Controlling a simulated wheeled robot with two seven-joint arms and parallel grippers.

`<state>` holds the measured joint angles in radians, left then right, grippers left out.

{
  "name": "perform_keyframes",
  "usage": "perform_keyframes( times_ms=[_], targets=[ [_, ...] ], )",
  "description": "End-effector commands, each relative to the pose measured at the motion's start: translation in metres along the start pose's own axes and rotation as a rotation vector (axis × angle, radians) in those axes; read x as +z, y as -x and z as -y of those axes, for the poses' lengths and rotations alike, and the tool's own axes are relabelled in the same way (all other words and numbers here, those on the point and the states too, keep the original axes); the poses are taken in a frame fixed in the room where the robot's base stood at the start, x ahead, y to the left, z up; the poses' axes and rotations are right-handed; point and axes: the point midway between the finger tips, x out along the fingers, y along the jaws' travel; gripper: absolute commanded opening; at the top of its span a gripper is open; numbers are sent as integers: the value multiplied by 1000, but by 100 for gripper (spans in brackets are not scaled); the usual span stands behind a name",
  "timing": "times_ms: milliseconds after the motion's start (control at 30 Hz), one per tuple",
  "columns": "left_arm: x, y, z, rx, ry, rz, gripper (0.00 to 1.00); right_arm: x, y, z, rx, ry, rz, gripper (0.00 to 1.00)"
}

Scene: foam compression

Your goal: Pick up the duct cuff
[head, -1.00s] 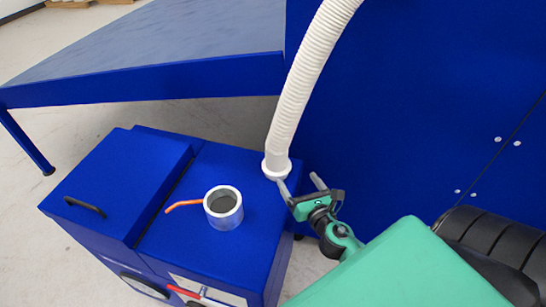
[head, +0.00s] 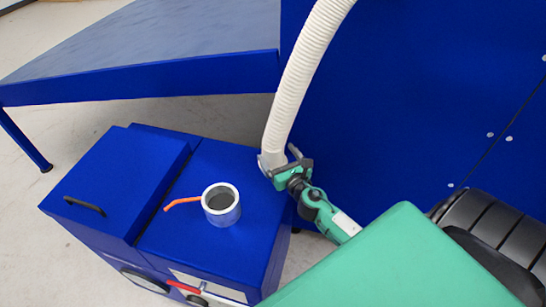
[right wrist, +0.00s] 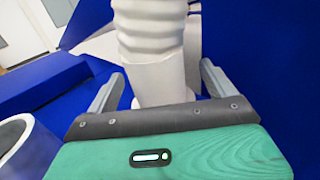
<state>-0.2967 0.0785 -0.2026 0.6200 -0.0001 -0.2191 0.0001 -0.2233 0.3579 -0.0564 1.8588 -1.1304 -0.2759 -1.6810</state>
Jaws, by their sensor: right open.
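The white duct cuff (head: 273,157) is at the lower end of a ribbed white hose (head: 307,70), at the right back corner of the blue machine's top. My right gripper (head: 278,158) is at the cuff with its fingers spread. In the right wrist view the cuff (right wrist: 160,82) stands between the two open fingers, with a small gap seen on each side. The cuff's lowest part is hidden behind the gripper body. My left gripper is not in view.
A metal-and-white round port (head: 221,205) with an orange lever (head: 181,203) stands on the blue machine (head: 180,243), left of the gripper. A blue-framed table (head: 150,90) is behind. A tall blue panel (head: 400,90) rises close on the right.

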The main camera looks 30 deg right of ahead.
Motion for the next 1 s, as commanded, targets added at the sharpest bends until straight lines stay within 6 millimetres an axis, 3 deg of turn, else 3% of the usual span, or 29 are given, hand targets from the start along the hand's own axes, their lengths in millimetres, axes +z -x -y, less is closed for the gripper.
perform_keyframes(
  times_ms=[300,633,667,900,1000],
  targets=[
    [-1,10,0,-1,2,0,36,1,-40,-5,-1,-1,2,87],
    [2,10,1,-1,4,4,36,-1,-46,-5,-1,0,0,87],
    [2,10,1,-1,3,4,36,-1,-46,-5,-1,0,0,85],
    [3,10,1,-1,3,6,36,-1,-46,-5,0,-1,0,38],
    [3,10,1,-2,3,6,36,0,-46,-5,0,-1,1,34]
  ],
)
